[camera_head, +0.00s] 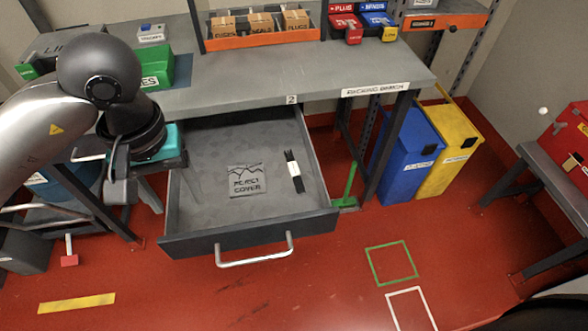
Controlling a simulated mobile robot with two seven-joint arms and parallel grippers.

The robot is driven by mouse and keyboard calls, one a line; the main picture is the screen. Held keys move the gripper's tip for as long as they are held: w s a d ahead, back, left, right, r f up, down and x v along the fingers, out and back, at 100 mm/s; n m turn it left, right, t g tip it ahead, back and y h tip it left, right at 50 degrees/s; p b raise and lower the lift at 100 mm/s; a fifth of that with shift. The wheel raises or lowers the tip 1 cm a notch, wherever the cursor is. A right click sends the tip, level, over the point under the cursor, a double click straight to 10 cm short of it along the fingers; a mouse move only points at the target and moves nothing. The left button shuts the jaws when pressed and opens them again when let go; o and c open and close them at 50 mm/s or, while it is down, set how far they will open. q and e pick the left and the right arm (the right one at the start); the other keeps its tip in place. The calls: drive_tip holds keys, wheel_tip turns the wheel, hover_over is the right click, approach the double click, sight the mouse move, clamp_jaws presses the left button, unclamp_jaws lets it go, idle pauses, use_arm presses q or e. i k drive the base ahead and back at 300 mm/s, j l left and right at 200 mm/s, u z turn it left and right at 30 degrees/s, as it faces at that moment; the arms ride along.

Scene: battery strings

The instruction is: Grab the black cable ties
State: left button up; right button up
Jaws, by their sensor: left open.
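The black cable ties (289,161) lie as a thin dark bundle with a white band (294,170), on the right side of the open drawer (212,152). My left gripper (118,192) is at the left, beside the drawer's left wall, open and apart from the cable ties. Its fingers point down and are partly hidden by one another. My right gripper is not in view.
The drawer front has a metal handle (254,253). The workbench top (300,83) overhangs the drawer's back. Blue (408,158) and yellow (452,150) bins stand to the right.

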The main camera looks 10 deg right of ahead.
sight(295, 175)
drive_tip(key=i+l, duration=0.25)
drive_tip(key=l, duration=0.15)
drive_tip(key=i+l, duration=0.2)
drive_tip(key=l, duration=0.15)
drive_tip(key=i+l, duration=0.25)
drive_tip(key=l, duration=0.15)
